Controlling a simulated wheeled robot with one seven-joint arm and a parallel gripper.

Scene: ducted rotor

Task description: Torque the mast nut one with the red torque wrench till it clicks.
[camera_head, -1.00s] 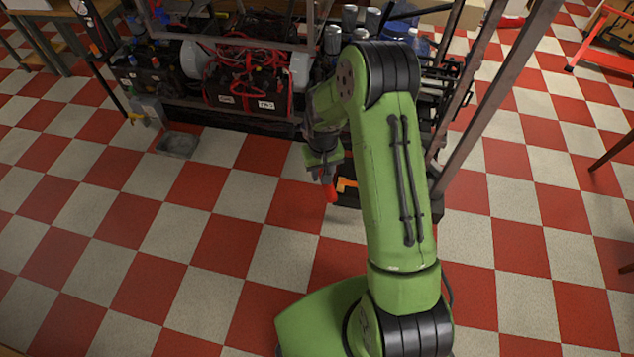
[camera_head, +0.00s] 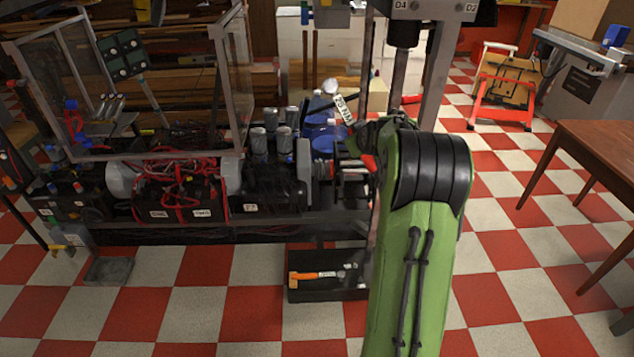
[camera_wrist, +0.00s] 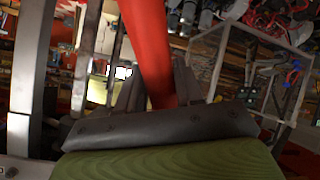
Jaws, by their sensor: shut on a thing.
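The red torque wrench (camera_wrist: 147,40) is in my gripper (camera_wrist: 157,92). In the wrist view its red handle runs up from between the grey fingers, which are shut on it. In the head view a small red part of it (camera_head: 369,162) shows beside my green arm. A tilted white label reading "20 NM" (camera_head: 343,108) shows just above there; I cannot tell what it is fixed to. The mast (camera_head: 405,65) stands upright behind my arm, under a housing marked D4 and D2. I cannot make out mast nut one. The wrench's working end is not clear in either view.
A long bench rig (camera_head: 180,232) with batteries, red cables and a clear-panelled frame (camera_head: 233,90) fills the left and middle. A black tray (camera_head: 310,292) with an orange-handled tool lies below. A wooden table (camera_head: 600,150) stands right.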

